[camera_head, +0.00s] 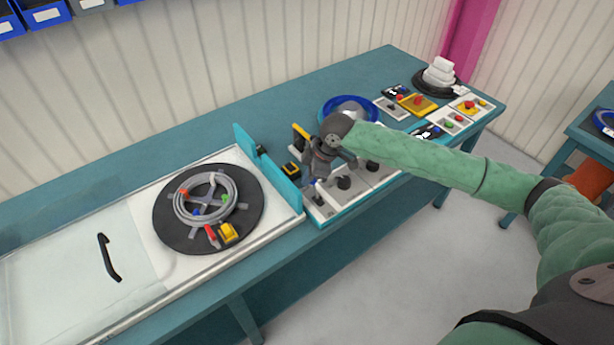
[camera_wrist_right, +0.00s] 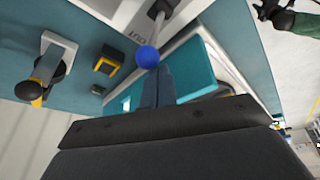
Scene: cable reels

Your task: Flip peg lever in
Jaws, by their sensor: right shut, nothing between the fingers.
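The peg lever (camera_wrist_right: 157,12) shows in the right wrist view as a metal rod with a blue ball knob (camera_wrist_right: 148,57). It rises from a white panel with the letters "OUT" beside it. My right gripper (camera_wrist_right: 158,85) is shut and empty, its fingertips close below the blue knob in that view. I cannot tell whether they touch it. In the head view my right gripper (camera_head: 318,178) points down over the control panel (camera_head: 325,211), and hides part of it. The reel (camera_head: 166,222) lies left of the panel, a black disc with coiled grey cable and coloured pegs.
A teal upright plate (camera_head: 283,187) stands between the reel and the panel. Black knobs (camera_head: 343,182) and yellow-black parts (camera_head: 301,137) are close to my gripper. A clear cover with a black handle (camera_head: 108,258) is at left. More button boxes (camera_head: 417,103) stand farther right.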

